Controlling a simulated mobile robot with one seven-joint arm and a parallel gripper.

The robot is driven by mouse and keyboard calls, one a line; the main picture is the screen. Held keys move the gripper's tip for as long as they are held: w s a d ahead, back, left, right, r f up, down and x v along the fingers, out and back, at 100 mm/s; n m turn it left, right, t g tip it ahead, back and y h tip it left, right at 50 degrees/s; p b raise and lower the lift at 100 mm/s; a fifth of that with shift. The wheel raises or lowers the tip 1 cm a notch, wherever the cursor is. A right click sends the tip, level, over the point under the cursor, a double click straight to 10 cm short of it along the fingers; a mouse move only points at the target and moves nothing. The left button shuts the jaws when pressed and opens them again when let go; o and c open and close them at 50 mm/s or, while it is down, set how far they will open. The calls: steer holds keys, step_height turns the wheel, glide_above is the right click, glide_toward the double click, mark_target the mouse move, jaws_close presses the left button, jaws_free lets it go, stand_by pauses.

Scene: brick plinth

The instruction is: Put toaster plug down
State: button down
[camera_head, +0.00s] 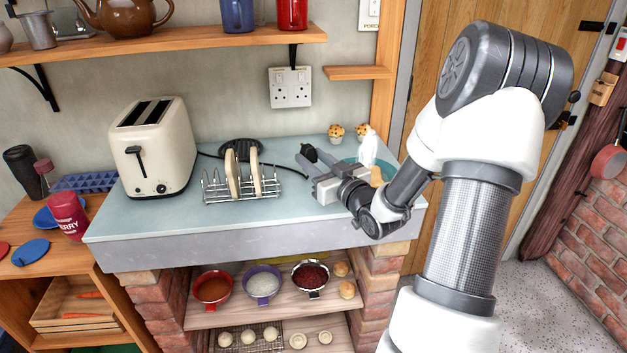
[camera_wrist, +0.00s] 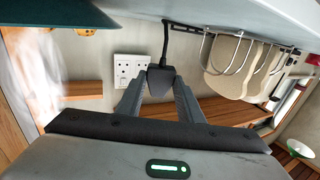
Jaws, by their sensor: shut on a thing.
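The toaster plug (camera_head: 309,153) is black and sits between the fingertips of my gripper (camera_head: 308,166), above the right part of the pale blue-grey countertop (camera_head: 150,216). In the wrist view the plug (camera_wrist: 160,80) is held by both fingers of my gripper (camera_wrist: 159,92), with its black cord running to the worktop. I cannot tell whether the plug touches the counter. The cream toaster (camera_head: 155,150) stands at the left of the counter. A double wall socket (camera_head: 290,87) is on the wall behind; it also shows in the wrist view (camera_wrist: 130,70).
A wire toast rack (camera_head: 241,187) with bread slices stands left of my gripper. A dark round trivet (camera_head: 240,150) lies behind it. Muffins (camera_head: 336,131) and a teal plate (camera_head: 386,166) are at the right. A wooden shelf (camera_head: 200,38) hangs above. The front counter strip is clear.

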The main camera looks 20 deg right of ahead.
steer(key=shift+f+b, duration=0.45)
steer(key=shift+f, duration=1.7)
steer(key=shift+f+b, duration=0.45)
steer(key=shift+b, duration=0.05)
steer(key=shift+f, duration=0.2)
steer(key=c, duration=1.2)
jaws_free()
steer(key=shift+r, duration=0.1)
